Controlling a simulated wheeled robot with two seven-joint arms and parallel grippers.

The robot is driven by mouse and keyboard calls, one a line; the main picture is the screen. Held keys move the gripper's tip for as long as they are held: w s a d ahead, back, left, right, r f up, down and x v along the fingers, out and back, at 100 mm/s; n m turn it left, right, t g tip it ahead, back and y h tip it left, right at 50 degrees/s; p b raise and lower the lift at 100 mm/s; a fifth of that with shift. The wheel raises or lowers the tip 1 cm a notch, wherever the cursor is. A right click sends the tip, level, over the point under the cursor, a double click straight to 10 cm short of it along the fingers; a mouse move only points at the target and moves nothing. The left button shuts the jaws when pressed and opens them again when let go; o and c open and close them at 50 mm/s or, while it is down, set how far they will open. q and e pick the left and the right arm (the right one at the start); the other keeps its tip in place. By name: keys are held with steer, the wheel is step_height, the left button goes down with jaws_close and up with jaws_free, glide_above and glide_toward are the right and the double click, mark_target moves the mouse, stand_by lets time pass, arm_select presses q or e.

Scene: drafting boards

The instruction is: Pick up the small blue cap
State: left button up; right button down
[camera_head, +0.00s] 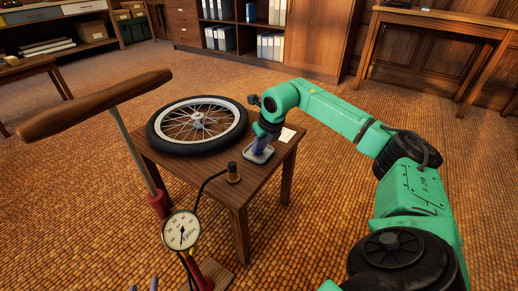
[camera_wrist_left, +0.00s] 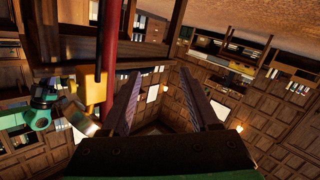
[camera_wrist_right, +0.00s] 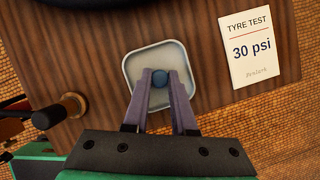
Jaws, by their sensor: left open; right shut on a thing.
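The small blue cap (camera_wrist_right: 159,78) shows as a round blue top between the fingertips of my right gripper (camera_wrist_right: 160,77) in the right wrist view. The gripper is shut on it, over a small pale square dish (camera_wrist_right: 133,72) on the table. I cannot tell whether the cap touches the dish. In the head view my right gripper (camera_head: 260,148) reaches down to the dish (camera_head: 258,156), and the cap is hidden. My left gripper (camera_head: 145,286) shows only its fingertips at the bottom edge. In the left wrist view it (camera_wrist_left: 162,95) is open and empty.
A spoked wheel (camera_head: 240,123) lies on the small wooden table (camera_head: 226,192). A white card (camera_wrist_right: 257,48) reading "TYRE TEST 30 psi" lies right of the dish. A hose with a wooden-looking end piece (camera_head: 233,173) is near the table's front. A pump with a gauge (camera_head: 182,230) stands in front.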

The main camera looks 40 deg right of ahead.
mark_target(260, 149)
steer(key=shift+r, duration=0.5)
arm_select(q)
steer(key=s+f+g+p, duration=0.1)
steer(key=s+f+g, duration=0.2)
steer(key=s+f, duration=0.25)
arm_select(e)
steer(key=shift+r, duration=0.8)
step_height(260, 149, up, 3)
steer(key=shift+p, duration=0.95)
arm_select(q)
step_height(260, 149, up, 7)
steer(key=a+m+g+y+p, duration=0.1)
steer(key=g+p, duration=0.1)
steer(key=p, duration=0.4)
steer(key=shift+s+a+g, duration=0.2)
steer(key=shift+g, duration=0.2)
arm_select(e)
step_height(260, 149, up, 14)
steer(key=shift+r, duration=0.2)
